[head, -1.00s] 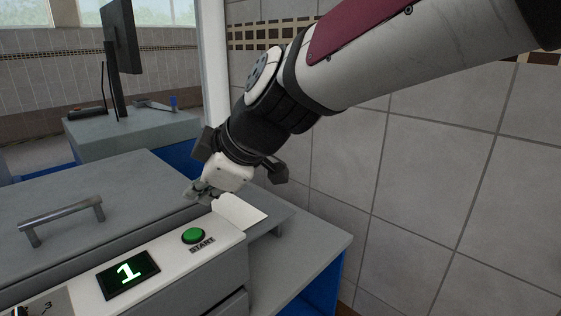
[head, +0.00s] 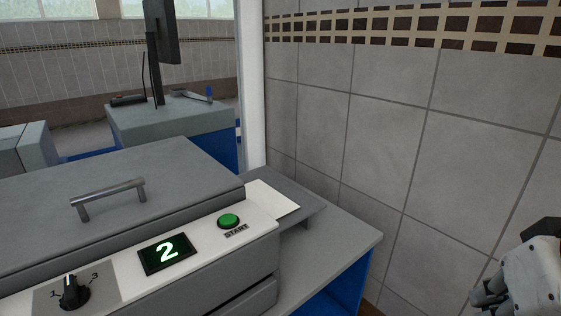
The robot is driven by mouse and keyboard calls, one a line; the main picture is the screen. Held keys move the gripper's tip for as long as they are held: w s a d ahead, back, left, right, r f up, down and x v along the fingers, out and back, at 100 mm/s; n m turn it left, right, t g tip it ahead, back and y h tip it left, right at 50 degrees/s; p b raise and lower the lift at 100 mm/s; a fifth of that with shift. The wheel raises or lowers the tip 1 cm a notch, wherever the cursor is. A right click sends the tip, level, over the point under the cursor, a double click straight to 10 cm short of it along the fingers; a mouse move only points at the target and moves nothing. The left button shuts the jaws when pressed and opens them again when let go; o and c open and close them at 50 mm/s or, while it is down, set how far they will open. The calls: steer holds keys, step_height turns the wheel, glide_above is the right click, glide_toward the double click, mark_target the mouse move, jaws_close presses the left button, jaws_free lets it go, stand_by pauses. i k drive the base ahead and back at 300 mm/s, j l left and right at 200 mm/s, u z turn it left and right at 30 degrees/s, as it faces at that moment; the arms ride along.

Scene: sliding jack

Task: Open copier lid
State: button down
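The copier lid (head: 150,170) is a flat grey panel lying shut on the copier, at the left in the head view. Its metal bar handle (head: 108,198) stands up near the lid's front edge. The copier's white front panel (head: 205,229) carries a green START button (head: 228,221), a display (head: 167,253) showing 2, and a black dial (head: 74,291). My gripper (head: 486,294) is at the lower right edge, well away from the lid and handle. It is partly cut off by the frame, and its opening is unclear.
White paper (head: 272,197) lies on the grey side tray (head: 312,215) right of the lid. A tiled wall (head: 390,130) stands close on the right. Behind, a grey counter (head: 170,122) holds a monitor (head: 161,45). Room above the lid is clear.

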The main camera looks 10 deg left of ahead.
mark_target(57, 220)
steer(key=u, duration=0.95)
